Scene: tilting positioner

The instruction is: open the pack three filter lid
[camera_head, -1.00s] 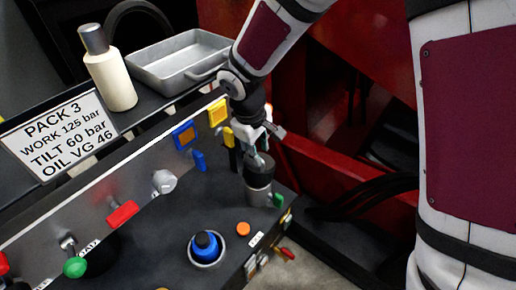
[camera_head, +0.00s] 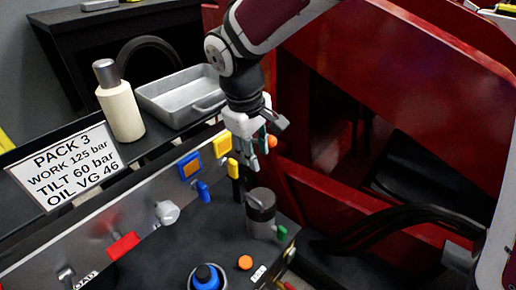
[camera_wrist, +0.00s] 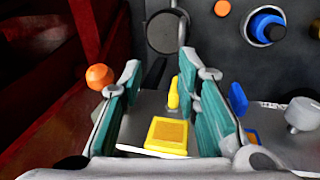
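The filter (camera_head: 262,222) is a grey upright cylinder with a dark round lid (camera_head: 261,199), at the right end of the dark panel top. The lid looks seated on the cylinder. In the wrist view the lid (camera_wrist: 167,32) is a dark disc with a pale rim, at top centre beyond my fingertips. My gripper (camera_head: 257,153) hangs above and behind the filter, apart from it. In the wrist view my gripper (camera_wrist: 160,82) has its teal-padded fingers spread with nothing held between them.
A yellow square (camera_head: 222,145), yellow lever (camera_head: 233,168) and blue lever (camera_head: 203,190) stand on the panel close by. An orange knob (camera_wrist: 99,76) is beside my left finger. Red framework (camera_head: 360,195) stands right. A bottle (camera_head: 120,110) and metal tray (camera_head: 180,100) stand behind.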

